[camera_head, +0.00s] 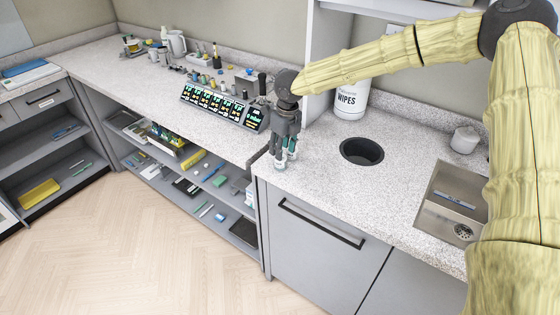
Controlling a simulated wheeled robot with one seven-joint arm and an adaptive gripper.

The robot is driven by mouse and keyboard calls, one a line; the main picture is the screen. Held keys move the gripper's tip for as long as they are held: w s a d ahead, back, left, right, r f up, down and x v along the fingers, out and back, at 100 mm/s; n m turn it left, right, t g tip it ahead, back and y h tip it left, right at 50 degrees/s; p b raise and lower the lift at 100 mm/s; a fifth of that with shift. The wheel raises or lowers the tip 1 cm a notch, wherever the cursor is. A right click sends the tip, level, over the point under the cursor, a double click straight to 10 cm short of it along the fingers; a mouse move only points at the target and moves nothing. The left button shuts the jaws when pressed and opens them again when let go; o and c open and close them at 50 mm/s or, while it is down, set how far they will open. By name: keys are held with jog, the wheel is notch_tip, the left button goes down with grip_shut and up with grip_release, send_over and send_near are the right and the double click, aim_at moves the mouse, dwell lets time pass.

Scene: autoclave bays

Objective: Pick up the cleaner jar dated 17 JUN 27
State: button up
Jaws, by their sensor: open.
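No date reading 17 JUN 27 is legible at this size, so I cannot tell which container is the cleaner jar. Several small jars and bottles (205,79) stand on the back counter behind a row of lit displays. A small white lidded jar (464,140) stands alone near the sink, with no readable label. My gripper (286,161) points down, open, low over the front edge of the speckled counter, left of the round black opening.
The dark display row (221,105) stands left of my gripper. A large white WIPES tub (351,99) is behind it, right. A round black opening (362,151) and a steel sink (453,205) break the counter. Open shelves (190,170) below hold loose items. The floor is clear.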

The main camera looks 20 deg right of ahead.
aim_at(281, 162)
jog(key=shift+s+a+f+p, duration=0.1)
jog(key=shift+s+f+p, duration=0.15)
jog(key=shift+f+p, duration=0.3)
jog(key=f, duration=0.1)
jog(key=f+p, duration=0.1)
jog(key=f, duration=0.1)
jog(key=shift+w+a, duration=0.15)
jog(key=shift+w, duration=0.25)
jog(key=shift+s+f, duration=0.1)
jog(key=shift+f, duration=0.1)
jog(key=c, duration=0.7)
